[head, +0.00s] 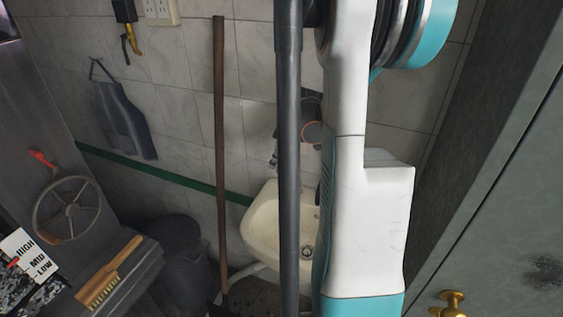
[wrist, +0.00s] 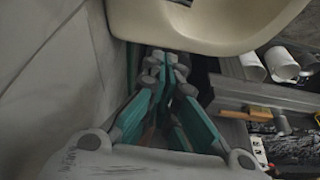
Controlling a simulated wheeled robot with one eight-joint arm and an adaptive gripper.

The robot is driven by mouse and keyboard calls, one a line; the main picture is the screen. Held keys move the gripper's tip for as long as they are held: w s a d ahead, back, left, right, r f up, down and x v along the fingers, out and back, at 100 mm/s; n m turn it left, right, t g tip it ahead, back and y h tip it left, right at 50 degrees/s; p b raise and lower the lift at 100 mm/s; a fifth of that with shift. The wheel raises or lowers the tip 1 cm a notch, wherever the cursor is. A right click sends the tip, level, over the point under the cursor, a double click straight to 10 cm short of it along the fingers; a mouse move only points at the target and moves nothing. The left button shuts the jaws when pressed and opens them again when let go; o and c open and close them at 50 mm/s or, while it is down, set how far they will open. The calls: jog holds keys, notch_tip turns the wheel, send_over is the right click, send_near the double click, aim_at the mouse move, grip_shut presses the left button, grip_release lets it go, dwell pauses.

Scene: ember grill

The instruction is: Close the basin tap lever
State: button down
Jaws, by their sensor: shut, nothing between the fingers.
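The cream basin (head: 262,222) is on the tiled wall in the head view, partly hidden by my column and arm. A small metal fitting (head: 273,158) shows on the wall above it, perhaps part of the tap; I cannot make out the lever or its position. In the wrist view the basin (wrist: 215,30) fills the top, with its rounded edge just beyond my fingertips. My gripper (wrist: 165,62) is shut and empty, close to that edge; I cannot tell if it touches. My gripper is hidden in the head view.
A long wooden handle (head: 220,130) stands left of the basin, with a dark bin (head: 183,255) behind. A brush (head: 108,275) lies on the counter at the left. A dark cabinet (head: 500,190) closes off the right. White cylinders (wrist: 282,65) sit at the wrist view's right.

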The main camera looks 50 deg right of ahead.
aim_at(293, 187)
notch_tip(293, 187, down, 6)
jog(key=s+b, duration=0.1)
jog(key=shift+s+d+f, duration=0.2)
jog(key=shift+s+f, duration=0.05)
jog(key=shift+s, duration=0.1)
jog(key=shift+s+f+b, duration=0.1)
jog(key=shift+s+b, duration=0.4)
jog(key=shift+s, duration=0.15)
